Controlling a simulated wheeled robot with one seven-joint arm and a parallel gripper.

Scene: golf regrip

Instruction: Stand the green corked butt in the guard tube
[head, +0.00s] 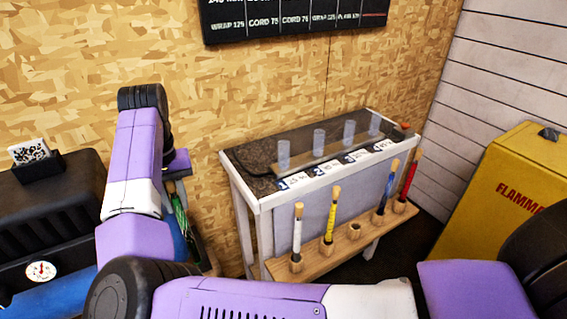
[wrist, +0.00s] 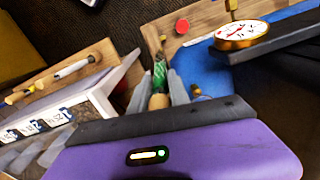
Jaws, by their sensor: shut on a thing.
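My gripper (wrist: 157,88) is shut on the green corked butt (wrist: 159,74), with the cork (wrist: 158,101) between the fingers near the palm. In the head view the green butt (head: 180,214) hangs below my gripper, left of the white bench and apart from it. Numbered labels (head: 320,171) run along the bench's front edge. The tubes show blurred in the wrist view (wrist: 55,150).
The bench's lower wooden shelf (head: 325,259) holds white (head: 298,232), yellow (head: 330,218), blue (head: 384,195) and red (head: 411,177) butts; its middle holder (head: 355,231) is empty. A dark machine with a gauge (head: 40,271) stands left. A yellow cabinet (head: 500,200) stands right.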

